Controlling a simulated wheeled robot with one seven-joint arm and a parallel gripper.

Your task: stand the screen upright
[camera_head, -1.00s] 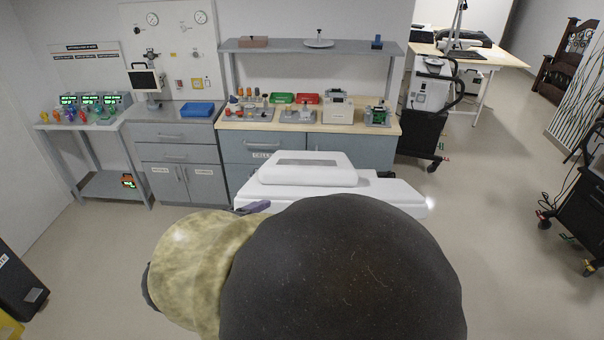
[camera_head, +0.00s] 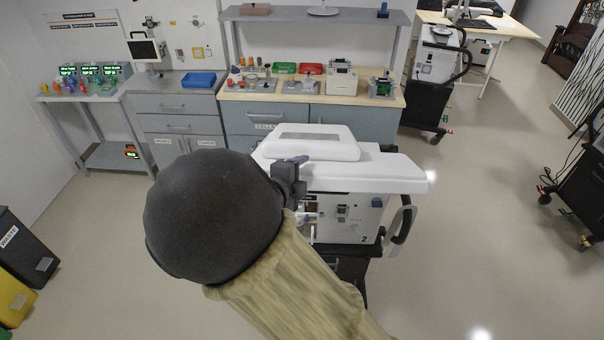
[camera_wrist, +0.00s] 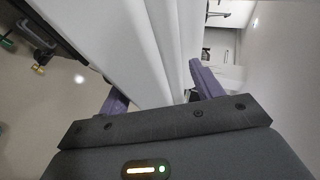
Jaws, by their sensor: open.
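The ventilator marked 2 (camera_head: 345,218) is a white unit on a dark cart. A broad white slab (camera_head: 385,172) lies flat across its top, with a raised rounded white housing (camera_head: 318,145) toward the back. This looks like the screen folded down, its display face not in sight. My gripper (camera_head: 296,162) is at the slab's left edge. In the wrist view, my gripper (camera_wrist: 160,88) is open, with its two purple fingers apart and the white slab (camera_wrist: 130,45) running between and beyond them. I cannot tell whether either finger touches it.
A bench (camera_head: 310,97) with trays and instruments stands behind, under a grey shelf (camera_head: 315,15). Another ventilator (camera_head: 432,68) stands at the back right and a dark cart (camera_head: 585,195) at the right. Waste bins (camera_head: 22,245) are at the left. The floor right of the ventilator is clear.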

